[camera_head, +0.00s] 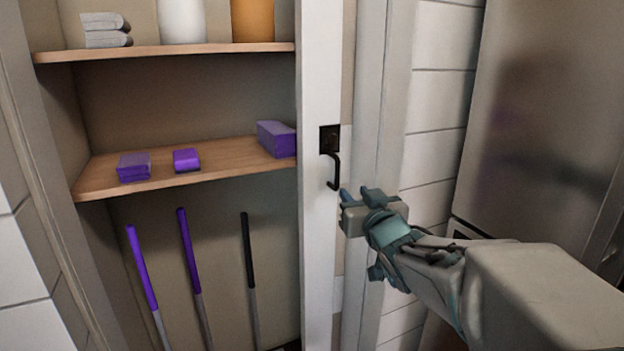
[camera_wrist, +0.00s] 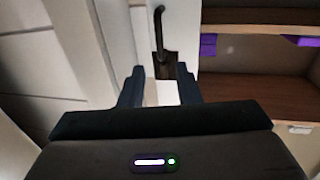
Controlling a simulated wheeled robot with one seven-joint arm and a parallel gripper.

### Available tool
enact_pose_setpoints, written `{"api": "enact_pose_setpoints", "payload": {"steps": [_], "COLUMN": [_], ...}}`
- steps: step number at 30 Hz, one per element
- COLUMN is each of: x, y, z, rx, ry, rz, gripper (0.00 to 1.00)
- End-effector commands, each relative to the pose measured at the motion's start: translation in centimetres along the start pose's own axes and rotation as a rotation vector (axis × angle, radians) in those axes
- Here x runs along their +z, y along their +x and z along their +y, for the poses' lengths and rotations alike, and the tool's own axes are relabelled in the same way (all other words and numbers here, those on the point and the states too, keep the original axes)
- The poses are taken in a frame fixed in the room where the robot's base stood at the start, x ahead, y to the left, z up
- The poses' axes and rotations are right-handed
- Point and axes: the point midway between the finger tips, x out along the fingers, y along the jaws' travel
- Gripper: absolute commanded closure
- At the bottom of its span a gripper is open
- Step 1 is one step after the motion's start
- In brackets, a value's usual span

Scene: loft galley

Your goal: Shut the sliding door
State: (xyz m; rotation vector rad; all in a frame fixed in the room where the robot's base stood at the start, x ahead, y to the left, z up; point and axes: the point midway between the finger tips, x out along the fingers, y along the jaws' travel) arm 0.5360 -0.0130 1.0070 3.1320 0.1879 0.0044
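The white sliding door (camera_head: 320,240) stands at the right side of an open closet, which is largely uncovered. A dark hooked handle (camera_head: 332,160) on a black plate is fixed to the door; it also shows in the wrist view (camera_wrist: 160,45). My gripper (camera_head: 358,194) is just right of and below the handle's lower end in the head view. In the wrist view its two dark fingers (camera_wrist: 160,85) are apart, with the handle plate beyond and between them. It is open and holds nothing. Whether a finger touches the handle I cannot tell.
The closet has wooden shelves (camera_head: 180,170) with purple boxes (camera_head: 276,138), and folded towels (camera_head: 105,30) above. Several long poles (camera_head: 190,250) stand below. A steel fridge (camera_head: 540,120) is close on the right of my arm. White planked wall (camera_head: 435,110) lies between door and fridge.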

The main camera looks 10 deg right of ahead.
Motion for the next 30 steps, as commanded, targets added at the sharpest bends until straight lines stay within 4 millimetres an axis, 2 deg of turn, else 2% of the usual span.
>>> {"api": "enact_pose_setpoints", "payload": {"steps": [18,24,30], "x": [0.1,0.1,0.0], "y": [10.5,12.4,12.8], "z": [0.1,0.0,0.0], "rx": [0.001,0.001,0.002], "ry": [0.002,0.001,0.001], "rz": [-0.002,-0.002,-0.002], "gripper": [0.70,0.70,0.70]}}
